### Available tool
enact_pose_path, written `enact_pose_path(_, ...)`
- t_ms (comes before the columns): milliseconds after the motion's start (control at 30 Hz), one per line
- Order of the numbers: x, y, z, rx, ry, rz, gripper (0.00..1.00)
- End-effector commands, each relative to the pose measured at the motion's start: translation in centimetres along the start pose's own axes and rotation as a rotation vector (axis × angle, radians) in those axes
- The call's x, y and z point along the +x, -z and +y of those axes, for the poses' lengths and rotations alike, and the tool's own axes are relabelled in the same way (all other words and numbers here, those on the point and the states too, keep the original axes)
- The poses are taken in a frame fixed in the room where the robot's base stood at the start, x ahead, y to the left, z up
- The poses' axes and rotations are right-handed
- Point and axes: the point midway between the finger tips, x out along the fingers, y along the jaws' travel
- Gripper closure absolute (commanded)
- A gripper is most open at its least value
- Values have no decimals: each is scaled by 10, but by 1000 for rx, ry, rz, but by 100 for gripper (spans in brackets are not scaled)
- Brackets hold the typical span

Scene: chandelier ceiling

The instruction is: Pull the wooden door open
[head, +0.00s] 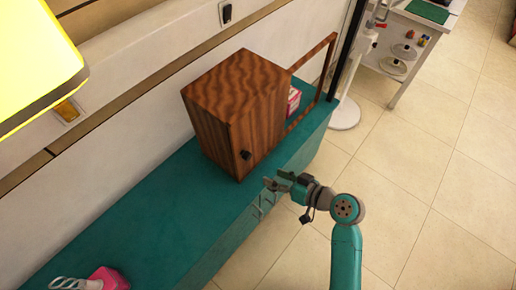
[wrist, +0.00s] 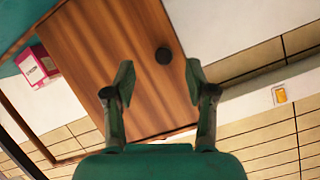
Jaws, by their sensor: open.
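A wooden cabinet (head: 225,95) with dark striped grain stands on a teal counter. Its wooden door (head: 230,150) appears shut and carries a round black knob (head: 246,155). In the wrist view the wooden door (wrist: 105,50) fills the middle and left, with the black knob (wrist: 163,55) ahead of and between the fingertips. My gripper (head: 277,183) is in front of the door, to the lower right of the knob in the head view. In the wrist view my gripper (wrist: 158,78) has its two fingers spread wide, with nothing between them. It seems apart from the knob.
A thin wooden frame (head: 332,62) extends from the cabinet's right side, beside a red-and-white box (head: 293,101). The tiled floor (head: 420,190) at right is open.

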Motion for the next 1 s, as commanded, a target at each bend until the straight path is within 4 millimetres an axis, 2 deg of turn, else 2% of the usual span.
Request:
enact_pose_path(33,3,13,0,-22,32,0,44)
enact_pose_path(100,6,24,-3,-44,72,-4,44)
enact_pose_path(233,8,34,-6,-70,116,-10,44)
enact_pose_path(467,24,36,-10,-75,127,-12,44)
enact_pose_path(800,83,35,-17,-75,126,-12,44)
enact_pose_path(1000,106,34,-19,-74,123,-12,44)
